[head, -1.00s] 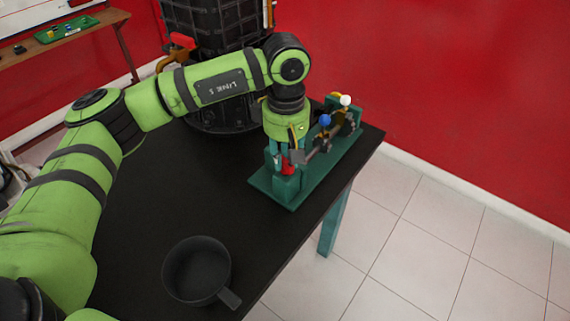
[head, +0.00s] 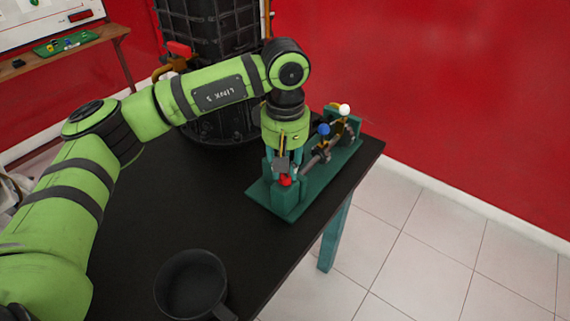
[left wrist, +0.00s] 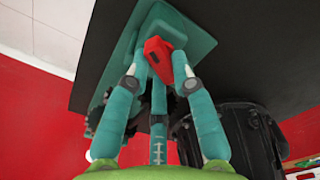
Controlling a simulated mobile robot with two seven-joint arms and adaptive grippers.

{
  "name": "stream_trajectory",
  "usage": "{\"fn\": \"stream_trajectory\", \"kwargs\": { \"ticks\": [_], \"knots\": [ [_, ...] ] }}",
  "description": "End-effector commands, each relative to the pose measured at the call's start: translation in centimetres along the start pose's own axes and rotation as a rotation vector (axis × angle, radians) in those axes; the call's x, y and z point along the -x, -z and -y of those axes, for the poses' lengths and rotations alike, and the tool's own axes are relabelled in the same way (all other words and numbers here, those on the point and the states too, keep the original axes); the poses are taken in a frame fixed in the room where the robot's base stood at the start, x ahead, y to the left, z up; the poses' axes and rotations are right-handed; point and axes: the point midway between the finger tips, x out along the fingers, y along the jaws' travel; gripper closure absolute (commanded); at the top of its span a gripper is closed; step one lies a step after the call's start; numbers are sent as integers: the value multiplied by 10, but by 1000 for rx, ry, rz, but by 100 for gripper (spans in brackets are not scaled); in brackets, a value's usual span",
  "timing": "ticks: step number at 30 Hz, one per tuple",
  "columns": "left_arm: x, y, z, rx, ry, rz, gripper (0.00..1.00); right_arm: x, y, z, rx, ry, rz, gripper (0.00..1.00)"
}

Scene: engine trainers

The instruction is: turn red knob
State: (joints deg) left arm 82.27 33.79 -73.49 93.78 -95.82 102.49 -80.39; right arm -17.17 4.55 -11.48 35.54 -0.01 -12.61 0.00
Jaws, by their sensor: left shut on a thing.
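The red knob (head: 285,181) sits at the near end of a green trainer stand (head: 258,196) on the black table. My left gripper (head: 282,172) reaches down from above and is shut on the red knob. In the left wrist view the red knob (left wrist: 157,58) shows between my teal fingers, two at its sides and one in the middle below it. The fingers hide part of the knob in the head view. My right gripper is not in view.
A blue knob (head: 323,129) and a white knob (head: 344,109) stand farther back on the same stand. A dark pan (head: 190,284) lies at the table's front. A tall black caged tank (head: 205,30) stands behind. The table's middle is clear.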

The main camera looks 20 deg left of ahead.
Motion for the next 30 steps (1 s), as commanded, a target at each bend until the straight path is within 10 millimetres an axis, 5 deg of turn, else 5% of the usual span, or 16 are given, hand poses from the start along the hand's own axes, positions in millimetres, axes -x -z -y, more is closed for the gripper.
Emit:
{"fn": "stream_trajectory", "kwargs": {
  "ticks": [1,3,16,30],
  "knots": [
    [-3,-2,1,-3,8,7,71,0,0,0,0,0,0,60],
    [-3,-2,1,-3,7,6,51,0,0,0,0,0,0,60],
    [8,0,0,0,1,0,51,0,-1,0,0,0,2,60],
    [98,-1,-1,0,1,2,51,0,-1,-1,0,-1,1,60]
  ]
}}
